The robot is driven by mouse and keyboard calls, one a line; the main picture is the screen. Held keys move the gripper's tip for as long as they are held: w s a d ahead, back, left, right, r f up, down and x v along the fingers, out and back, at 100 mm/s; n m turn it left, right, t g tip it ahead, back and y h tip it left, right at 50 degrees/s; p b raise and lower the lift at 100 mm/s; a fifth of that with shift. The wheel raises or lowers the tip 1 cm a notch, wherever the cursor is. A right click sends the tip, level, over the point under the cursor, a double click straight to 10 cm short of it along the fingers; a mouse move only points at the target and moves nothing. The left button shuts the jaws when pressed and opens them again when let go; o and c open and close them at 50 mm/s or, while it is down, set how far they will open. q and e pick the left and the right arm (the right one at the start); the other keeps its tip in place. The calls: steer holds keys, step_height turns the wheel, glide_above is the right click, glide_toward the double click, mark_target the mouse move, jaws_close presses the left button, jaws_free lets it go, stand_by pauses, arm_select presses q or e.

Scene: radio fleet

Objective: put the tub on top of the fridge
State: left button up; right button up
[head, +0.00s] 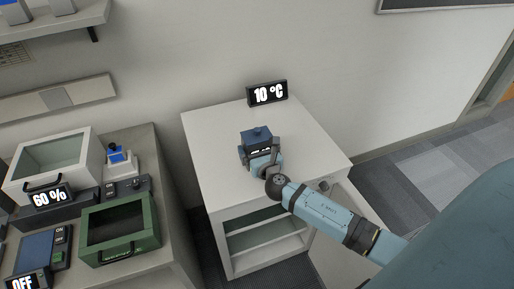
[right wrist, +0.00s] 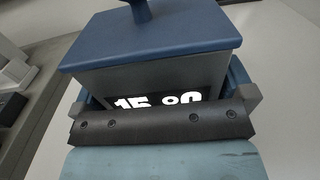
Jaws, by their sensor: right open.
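The tub (head: 256,140), a grey box with a dark blue lid and knob, appears upright on the white top of the fridge (head: 215,165). In the right wrist view the tub (right wrist: 150,75) is close up, with a partly covered display reading about 15 °C. My right gripper (head: 262,158) is at the near side of the tub, low over the fridge top. Its jaws are open, with a finger part showing at each side of the tub; whether they touch it is hidden. My left gripper is not in view.
A 10 °C display (head: 267,93) stands at the back of the fridge top. The fridge front shows open shelves (head: 265,240). At left, a bench holds a white box (head: 55,160), a green box (head: 120,228) and small devices. The fridge top around the tub is clear.

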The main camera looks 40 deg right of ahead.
steer(key=b+v, duration=0.1)
steer(key=v, duration=1)
steer(key=shift+f, duration=0.15)
steer(key=shift+s, duration=0.4)
